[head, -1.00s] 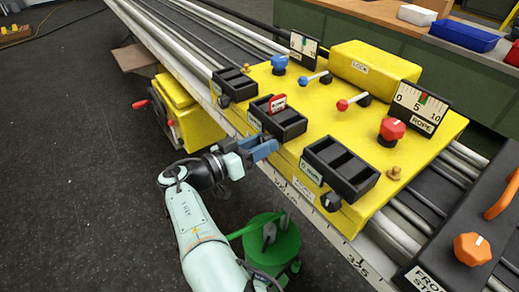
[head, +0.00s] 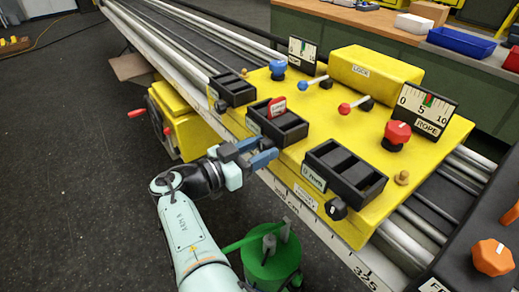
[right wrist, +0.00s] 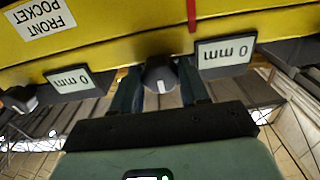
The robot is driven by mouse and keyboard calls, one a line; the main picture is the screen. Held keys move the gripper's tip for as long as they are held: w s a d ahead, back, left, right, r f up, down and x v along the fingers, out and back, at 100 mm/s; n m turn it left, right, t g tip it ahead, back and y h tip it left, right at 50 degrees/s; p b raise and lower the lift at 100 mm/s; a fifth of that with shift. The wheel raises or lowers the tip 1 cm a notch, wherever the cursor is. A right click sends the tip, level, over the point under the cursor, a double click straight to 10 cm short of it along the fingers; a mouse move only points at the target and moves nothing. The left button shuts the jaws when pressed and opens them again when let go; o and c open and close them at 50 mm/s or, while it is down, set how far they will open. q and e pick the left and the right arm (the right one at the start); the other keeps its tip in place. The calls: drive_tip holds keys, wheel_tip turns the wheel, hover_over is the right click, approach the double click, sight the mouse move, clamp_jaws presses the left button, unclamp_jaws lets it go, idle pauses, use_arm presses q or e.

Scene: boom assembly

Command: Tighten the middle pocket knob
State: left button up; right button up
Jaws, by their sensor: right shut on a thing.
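The yellow carriage block (head: 310,110) carries three black pocket trays in a row. The middle pocket (head: 290,127) holds a red-framed tag (head: 277,106). My right gripper (head: 265,148) is at the near side of the block, just below the middle pocket, with blue fingers. In the right wrist view, the dark middle pocket knob (right wrist: 160,74) with a white mark sits between the two fingers, which are shut on it. In the head view the fingers hide this knob. My left gripper is not in view.
The front pocket (head: 346,170) with its black knob (head: 337,209) stands to the right, and the rear pocket (head: 232,88) to the left. Blue and red levers and a red knob (head: 397,134) rise from the top. A green cylindrical object (head: 270,259) stands below.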

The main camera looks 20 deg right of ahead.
drive_tip(key=o, duration=1.1)
drive_tip(key=shift+c, duration=0.2)
use_arm(q)
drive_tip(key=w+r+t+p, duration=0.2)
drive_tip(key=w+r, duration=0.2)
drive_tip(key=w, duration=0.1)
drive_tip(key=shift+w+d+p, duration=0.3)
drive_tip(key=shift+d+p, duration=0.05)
drive_tip(key=shift+p, duration=0.05)
use_arm(e)
drive_tip(key=v, duration=1.3)
drive_tip(key=shift+a, duration=0.25)
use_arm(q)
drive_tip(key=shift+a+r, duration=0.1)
use_arm(e)
drive_tip(key=shift+s, duration=0.1)
